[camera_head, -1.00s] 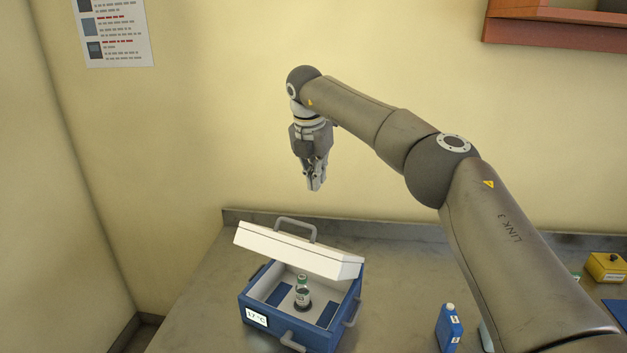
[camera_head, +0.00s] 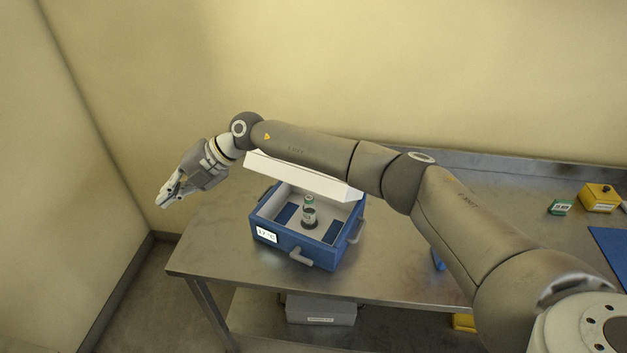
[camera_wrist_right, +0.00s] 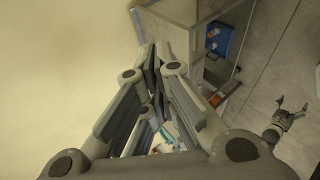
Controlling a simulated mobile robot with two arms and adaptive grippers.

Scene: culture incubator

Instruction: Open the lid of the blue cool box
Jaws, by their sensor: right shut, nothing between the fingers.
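The blue cool box (camera_head: 282,243) stands on the metal table in the head view. Its white lid (camera_head: 300,178) is raised and tilted back at the rear, partly hidden behind my right arm. Inside the open box a small vial with a green cap (camera_head: 309,212) stands upright. My right gripper (camera_head: 166,202) is left of the box, beyond the table's left edge and apart from the lid. It is shut and empty; its fingers also show in the right wrist view (camera_wrist_right: 152,55). My left gripper (camera_wrist_right: 297,112) seems to show at the right of the wrist view, small, with fingers apart.
A grey case (camera_head: 321,310) sits on the lower shelf. The table (camera_head: 215,240) is clear left of the cool box.

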